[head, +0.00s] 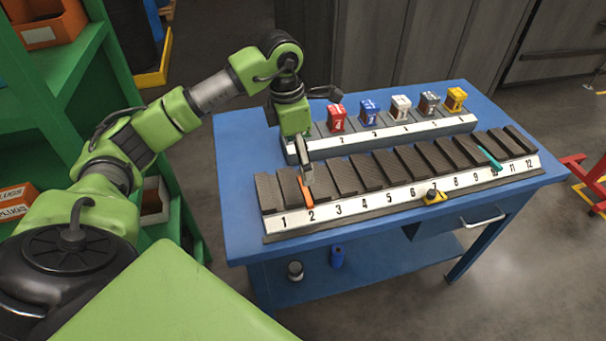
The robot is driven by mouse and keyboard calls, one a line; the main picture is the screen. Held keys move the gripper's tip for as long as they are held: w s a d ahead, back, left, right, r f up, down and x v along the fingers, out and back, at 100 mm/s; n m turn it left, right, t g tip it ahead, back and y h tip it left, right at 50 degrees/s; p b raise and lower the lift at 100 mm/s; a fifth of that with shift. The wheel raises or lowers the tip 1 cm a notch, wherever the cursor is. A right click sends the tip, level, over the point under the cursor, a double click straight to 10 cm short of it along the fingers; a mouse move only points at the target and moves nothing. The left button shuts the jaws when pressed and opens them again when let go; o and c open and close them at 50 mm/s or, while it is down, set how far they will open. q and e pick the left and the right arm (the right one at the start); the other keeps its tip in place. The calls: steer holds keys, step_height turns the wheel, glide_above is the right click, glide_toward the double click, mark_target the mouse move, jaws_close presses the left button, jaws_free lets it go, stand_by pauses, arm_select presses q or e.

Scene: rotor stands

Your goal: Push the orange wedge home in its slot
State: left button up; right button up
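The orange wedge (306,194) is a thin upright strip in the numbered rack (400,192). It stands between dark blocks near label 2, and its front end shows at the rack's face. My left gripper (307,180) points down directly over the wedge's back part, with its tips at or very near it. The gripper hides that part of the wedge. It looks narrow from here, and I cannot tell whether its fingers are shut or whether it touches the wedge. My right gripper is not in view.
A teal wedge (489,158) sits in the same rack near label 10. A small yellow and black item (434,196) is at the rack's front near label 7. Behind, a second rack (390,138) holds several coloured boxes. Green shelving (60,75) stands at left.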

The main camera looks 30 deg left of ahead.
mark_target(304, 190)
arm_select(q)
steer(key=f+p, duration=0.1)
steer(key=f, duration=0.5)
steer(key=f+p, duration=0.1)
steer(key=f, duration=0.2)
steer(key=shift+w+d+p, duration=0.3)
steer(key=shift+w+d, duration=0.1)
steer(key=shift+w+f, duration=0.1)
steer(key=shift+f, duration=0.6)
steer(key=shift+c, duration=0.4)
steer(key=c, duration=1.1)
steer(key=shift+s, duration=0.2)
